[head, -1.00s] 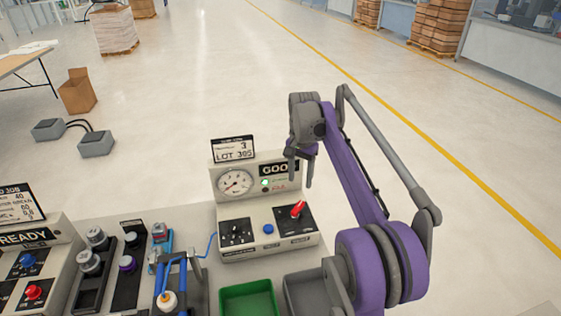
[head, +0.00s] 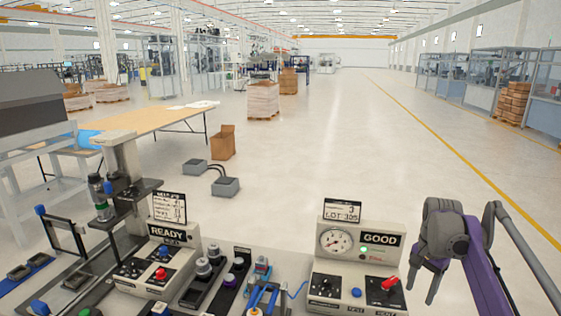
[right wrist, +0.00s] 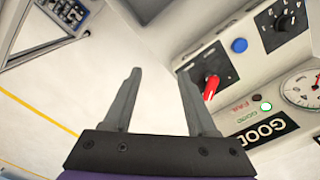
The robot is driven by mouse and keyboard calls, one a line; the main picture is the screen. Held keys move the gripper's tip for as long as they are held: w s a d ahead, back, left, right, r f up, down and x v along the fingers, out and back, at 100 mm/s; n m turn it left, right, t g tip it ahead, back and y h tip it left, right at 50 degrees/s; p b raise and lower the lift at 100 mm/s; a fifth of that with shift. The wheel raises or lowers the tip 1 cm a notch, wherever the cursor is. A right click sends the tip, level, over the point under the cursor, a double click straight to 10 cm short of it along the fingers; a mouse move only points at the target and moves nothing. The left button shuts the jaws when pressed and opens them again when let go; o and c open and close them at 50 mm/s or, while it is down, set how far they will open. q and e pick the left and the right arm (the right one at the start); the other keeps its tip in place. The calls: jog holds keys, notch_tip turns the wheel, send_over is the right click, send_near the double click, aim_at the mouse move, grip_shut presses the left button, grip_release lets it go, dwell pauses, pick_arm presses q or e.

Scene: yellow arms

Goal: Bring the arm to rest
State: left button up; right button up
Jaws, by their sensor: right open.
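My right arm is purple and grey and comes in at the lower right of the head view. My right gripper (head: 424,284) points down, open and empty, just right of the tester marked GOOD (head: 357,285). In the right wrist view the two grey fingers of the gripper (right wrist: 158,74) are spread apart with nothing between them. The tester's red switch (right wrist: 211,87) shows beyond the right finger, and the fingers look clear of it. My left gripper is not in view.
A station marked READY (head: 167,233) stands to the left, with a black holder (head: 205,284) of knobbed parts between the stations. A green light (head: 364,250) is lit on the tester. Open floor (head: 330,150) lies behind the bench. A cardboard box (head: 223,145) stands on it.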

jog(key=s+a+f+n+t, duration=0.25)
jog(key=s+a+n, duration=0.45)
jog(key=s+a, duration=0.6)
jog(key=s+a+f+n+t, duration=0.1)
jog(key=s+a+f+n, duration=0.1)
jog(key=s+f, duration=0.3)
jog(key=s+a+f+n+t, duration=0.2)
jog(key=s+f, duration=0.3)
jog(key=s, duration=0.4)
jog(key=shift+s+a+n, duration=0.15)
jog(key=shift+a+n, duration=0.25)
dwell(0.8)
